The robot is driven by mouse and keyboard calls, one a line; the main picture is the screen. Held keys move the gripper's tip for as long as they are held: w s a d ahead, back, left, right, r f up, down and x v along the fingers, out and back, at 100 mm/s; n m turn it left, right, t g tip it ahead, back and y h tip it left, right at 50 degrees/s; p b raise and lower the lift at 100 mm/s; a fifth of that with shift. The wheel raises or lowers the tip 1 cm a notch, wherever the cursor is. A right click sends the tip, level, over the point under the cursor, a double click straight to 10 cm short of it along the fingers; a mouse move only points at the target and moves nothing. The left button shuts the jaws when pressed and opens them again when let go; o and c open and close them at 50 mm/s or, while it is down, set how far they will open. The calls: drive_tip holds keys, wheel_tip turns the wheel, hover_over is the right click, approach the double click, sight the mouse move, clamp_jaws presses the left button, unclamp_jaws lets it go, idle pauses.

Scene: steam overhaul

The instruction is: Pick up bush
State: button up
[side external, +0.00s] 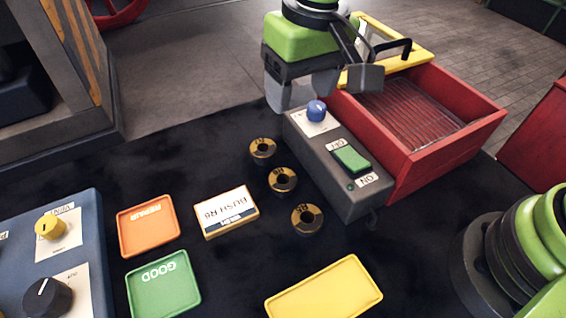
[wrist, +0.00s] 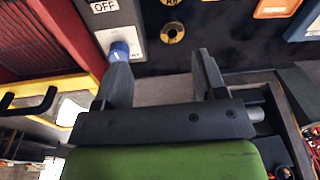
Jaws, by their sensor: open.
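Three dark bushes with brass-coloured faces stand in a slanting row on the black table: a far bush (side external: 263,148), a middle bush (side external: 282,180) and a near bush (side external: 307,217). Their small markings are too small to read surely. A card reading "BUSH R6" (side external: 227,211) lies left of them. My gripper (side external: 322,92) is open and empty, above the far end of the grey switch box, apart from all the bushes. In the wrist view my gripper (wrist: 160,58) has its fingers spread, with one bush (wrist: 172,33) beyond the fingertips and another cut by the top edge.
The grey switch box (side external: 330,180), with a blue knob (side external: 316,110) and green switch, stands right of the bushes, beside a red tray (side external: 450,150). Orange (side external: 148,225), green (side external: 163,285) and yellow (side external: 325,292) trays lie nearer. A blue panel (side external: 85,230) stands at left.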

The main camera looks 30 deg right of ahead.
drive_tip(key=shift+n+g+h, duration=0.4)
drive_tip(key=shift+n, duration=0.1)
drive_tip(key=a+f, duration=0.1)
drive_tip(key=f, duration=0.1)
drive_tip(key=a+f, duration=0.1)
drive_tip(key=f, duration=0.1)
drive_tip(key=a+f, duration=0.1)
drive_tip(key=f, duration=0.1)
drive_tip(key=shift+s+a+f, duration=0.2)
drive_tip(key=shift+a+f, duration=0.1)
drive_tip(key=shift+f, duration=0.05)
hover_over(283, 179)
drive_tip(key=f, duration=0.4)
drive_tip(key=shift+w+a+f, duration=0.2)
drive_tip(key=shift+w+f, duration=0.05)
drive_tip(key=shift+w, duration=0.1)
drive_tip(key=f, duration=0.6)
drive_tip(key=shift+s+d, duration=0.2)
drive_tip(key=shift+s, duration=0.15)
drive_tip(key=shift+r, duration=0.1)
drive_tip(key=c, duration=0.8)
